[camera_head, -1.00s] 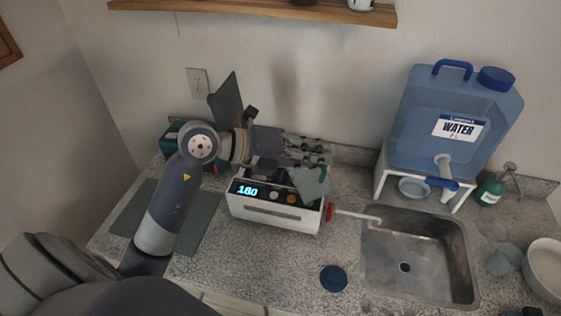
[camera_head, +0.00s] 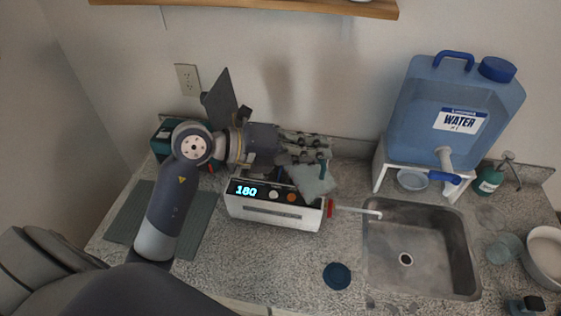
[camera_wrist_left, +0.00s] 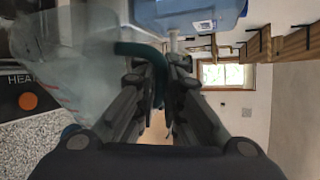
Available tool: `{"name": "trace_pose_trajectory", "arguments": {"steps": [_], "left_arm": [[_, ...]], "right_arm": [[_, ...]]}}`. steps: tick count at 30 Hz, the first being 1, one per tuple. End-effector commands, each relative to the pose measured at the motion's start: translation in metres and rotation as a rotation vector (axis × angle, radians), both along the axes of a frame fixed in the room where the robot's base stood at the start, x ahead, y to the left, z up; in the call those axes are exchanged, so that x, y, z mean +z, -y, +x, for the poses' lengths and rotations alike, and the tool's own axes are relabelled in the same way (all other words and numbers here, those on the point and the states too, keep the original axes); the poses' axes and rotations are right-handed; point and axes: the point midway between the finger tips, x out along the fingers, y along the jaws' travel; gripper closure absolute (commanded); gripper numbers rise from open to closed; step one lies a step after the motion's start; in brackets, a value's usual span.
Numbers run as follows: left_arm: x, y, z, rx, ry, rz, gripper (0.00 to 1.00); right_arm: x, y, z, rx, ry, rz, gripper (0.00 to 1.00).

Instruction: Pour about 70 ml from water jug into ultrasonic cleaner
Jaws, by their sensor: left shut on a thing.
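The ultrasonic cleaner (camera_head: 275,214) is a white box with a dark panel and a lit display that reads 180, standing on the counter left of the sink. My left gripper (camera_head: 318,150) is over its back right part and is shut on the teal handle of the translucent water jug (camera_head: 314,181). The left wrist view shows the handle (camera_wrist_left: 150,52) between the fingers and the clear jug wall (camera_wrist_left: 85,65) to the left. The jug is tilted over the cleaner's right side. Its water level and any stream cannot be made out. My right gripper is not in view.
A blue water container (camera_head: 455,105) stands on a white stand (camera_head: 380,170) behind the sink (camera_head: 425,275). A drain tube with a red fitting (camera_head: 330,208) points from the cleaner toward the sink. A dark blue lid (camera_head: 337,276) lies in front. A bowl (camera_head: 545,255) is at right.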

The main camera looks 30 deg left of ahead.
Motion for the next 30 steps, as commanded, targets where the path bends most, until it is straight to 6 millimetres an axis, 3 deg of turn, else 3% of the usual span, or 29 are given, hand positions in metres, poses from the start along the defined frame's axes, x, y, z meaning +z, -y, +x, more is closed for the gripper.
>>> {"name": "trace_pose_trajectory", "arguments": {"steps": [30], "left_arm": [[-0.0007,-0.0015,0.0042,-0.001,-0.036,-0.061,1.0]], "right_arm": [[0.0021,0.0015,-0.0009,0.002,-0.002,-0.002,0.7]]}}
